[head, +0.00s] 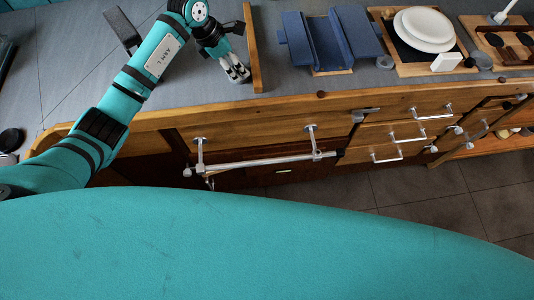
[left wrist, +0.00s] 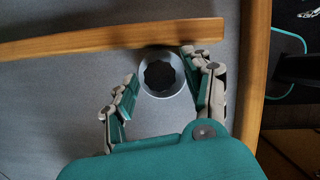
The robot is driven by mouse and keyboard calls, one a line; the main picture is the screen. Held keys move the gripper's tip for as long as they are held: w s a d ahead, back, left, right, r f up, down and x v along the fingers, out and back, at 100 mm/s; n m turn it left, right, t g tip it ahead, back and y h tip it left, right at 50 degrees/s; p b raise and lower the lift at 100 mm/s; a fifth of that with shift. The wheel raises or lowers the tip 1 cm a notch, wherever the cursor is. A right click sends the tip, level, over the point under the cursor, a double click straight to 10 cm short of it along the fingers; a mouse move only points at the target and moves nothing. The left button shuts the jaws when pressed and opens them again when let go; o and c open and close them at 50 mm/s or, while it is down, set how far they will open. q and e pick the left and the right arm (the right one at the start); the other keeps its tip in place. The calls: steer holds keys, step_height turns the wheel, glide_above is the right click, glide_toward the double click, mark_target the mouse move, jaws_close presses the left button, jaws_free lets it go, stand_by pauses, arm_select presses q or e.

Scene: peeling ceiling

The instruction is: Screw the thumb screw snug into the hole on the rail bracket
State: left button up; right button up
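My left gripper (head: 236,74) is open over the grey counter, beside a wooden strip. In the left wrist view its fingers (left wrist: 158,66) stand either side of a round grey ring with a dark lobed centre (left wrist: 160,74). The dark centre looks like the thumb screw's head, but I cannot be sure. The left finger is apart from the ring; the right fingertip is close to it, contact unclear. A metal rail (head: 265,161) runs along the counter front on rail brackets, one at the left (head: 200,152) and one at the right (head: 314,141). No hole can be made out. My right gripper is out of view.
The wooden strip (head: 253,45) stands right of the gripper; it also crosses the left wrist view (left wrist: 110,38). Further right are a blue holder (head: 328,42), white plates (head: 423,28) on a board and a wooden tray (head: 514,53). Drawers with handles (head: 433,113) fill the front.

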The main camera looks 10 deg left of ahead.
arm_select(q)
jaws_close()
steer(key=shift+r, duration=0.1)
steer(key=shift+r+p, duration=1.55)
steer(key=shift+r, duration=1.2)
